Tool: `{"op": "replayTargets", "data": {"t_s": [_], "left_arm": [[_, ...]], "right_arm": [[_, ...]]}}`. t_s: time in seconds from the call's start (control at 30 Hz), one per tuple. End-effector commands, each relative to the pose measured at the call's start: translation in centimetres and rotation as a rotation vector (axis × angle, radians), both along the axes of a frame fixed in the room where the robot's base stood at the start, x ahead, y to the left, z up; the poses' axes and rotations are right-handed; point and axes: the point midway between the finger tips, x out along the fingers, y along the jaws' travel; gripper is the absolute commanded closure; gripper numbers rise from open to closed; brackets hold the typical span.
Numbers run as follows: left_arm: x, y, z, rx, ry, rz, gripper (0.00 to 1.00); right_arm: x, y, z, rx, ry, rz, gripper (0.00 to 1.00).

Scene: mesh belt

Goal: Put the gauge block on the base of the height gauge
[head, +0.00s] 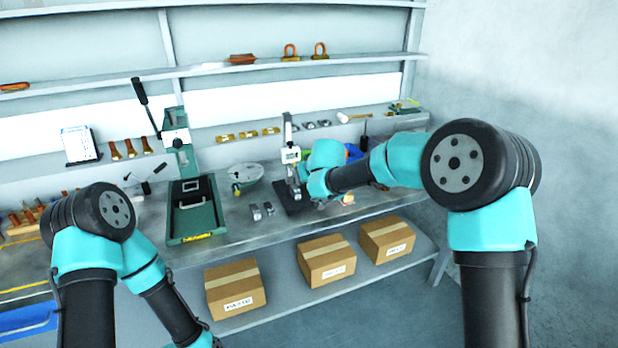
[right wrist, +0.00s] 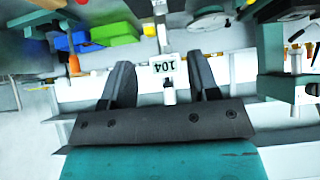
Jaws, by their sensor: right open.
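The height gauge (head: 290,155) stands upright on the bench with a white display; its dark base (head: 293,208) is partly hidden by my right wrist. In the right wrist view its display (right wrist: 163,66) appears upside down between my fingers. My right gripper (right wrist: 160,65) is open, its two dark fingers apart and nothing seen gripped. In the head view it is close beside the gauge, mostly hidden by my arm. Small grey metal pieces (head: 262,210) lie on the bench left of the base; I cannot tell whether one is the gauge block. My left gripper is out of frame.
A green press (head: 195,210) stands left of the gauge, with a round grey dish (head: 240,174) between them. Blue and green items (right wrist: 110,34) sit near the right gripper. Cardboard boxes (head: 326,262) stand on the lower shelf. The bench front near the metal pieces is fairly clear.

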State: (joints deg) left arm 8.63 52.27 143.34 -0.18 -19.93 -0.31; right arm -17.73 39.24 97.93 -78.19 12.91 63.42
Motion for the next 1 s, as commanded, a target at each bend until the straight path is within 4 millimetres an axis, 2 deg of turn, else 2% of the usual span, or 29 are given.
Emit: {"op": "replayTargets", "data": {"t_s": [0.37, 1.0], "left_arm": [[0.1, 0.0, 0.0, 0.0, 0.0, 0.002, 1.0], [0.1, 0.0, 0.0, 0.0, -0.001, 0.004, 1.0]], "right_arm": [[0.9, 0.4, -1.1, -0.001, 0.002, 0.001, 0.45], [7.1, 2.6, -7.7, 0.001, 0.002, 0.0, 0.45]]}}
